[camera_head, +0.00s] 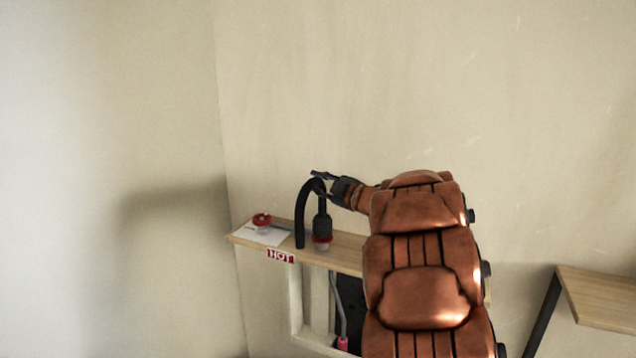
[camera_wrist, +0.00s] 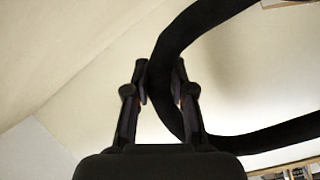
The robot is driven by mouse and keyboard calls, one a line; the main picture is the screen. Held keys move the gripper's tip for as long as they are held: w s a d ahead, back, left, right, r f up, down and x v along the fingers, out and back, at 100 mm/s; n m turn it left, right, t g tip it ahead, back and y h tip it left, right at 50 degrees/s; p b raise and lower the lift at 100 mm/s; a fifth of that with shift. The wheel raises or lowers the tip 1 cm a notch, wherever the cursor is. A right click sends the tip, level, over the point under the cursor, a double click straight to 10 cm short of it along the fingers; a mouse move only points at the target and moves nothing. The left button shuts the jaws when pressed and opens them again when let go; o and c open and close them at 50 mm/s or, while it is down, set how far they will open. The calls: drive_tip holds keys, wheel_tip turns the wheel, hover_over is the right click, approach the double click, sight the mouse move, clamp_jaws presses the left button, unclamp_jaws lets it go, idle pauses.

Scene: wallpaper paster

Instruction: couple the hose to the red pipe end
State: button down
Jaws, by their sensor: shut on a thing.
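A black hose (camera_head: 300,228) arches up from the wooden shelf and bends down to a dark coupling (camera_head: 322,226). My gripper (camera_head: 320,178) is shut on the hose near the top of the arch. In the wrist view the hose (camera_wrist: 165,50) passes between the fingers of my gripper (camera_wrist: 161,80) and loops to the right. A red ring with a pale base (camera_head: 322,243) shows directly under the coupling; I cannot tell whether they are joined. Another red-topped fitting (camera_head: 262,221) stands at the shelf's left end. I cannot tell for sure which is the red pipe end.
A wooden table (camera_head: 600,295) stands at right. My arm hides the shelf's right part.

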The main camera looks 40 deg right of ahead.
drive_tip(key=shift+f+b, duration=0.35)
drive_tip(key=shift+f, duration=0.2)
drive_tip(key=c, duration=0.9)
unclamp_jaws()
drive_tip(key=s+d, duration=0.2)
drive_tip(key=s, duration=0.9)
drive_tip(key=shift+s+f, duration=0.15)
drive_tip(key=shift+s, duration=0.25)
drive_tip(key=shift+d, duration=0.1)
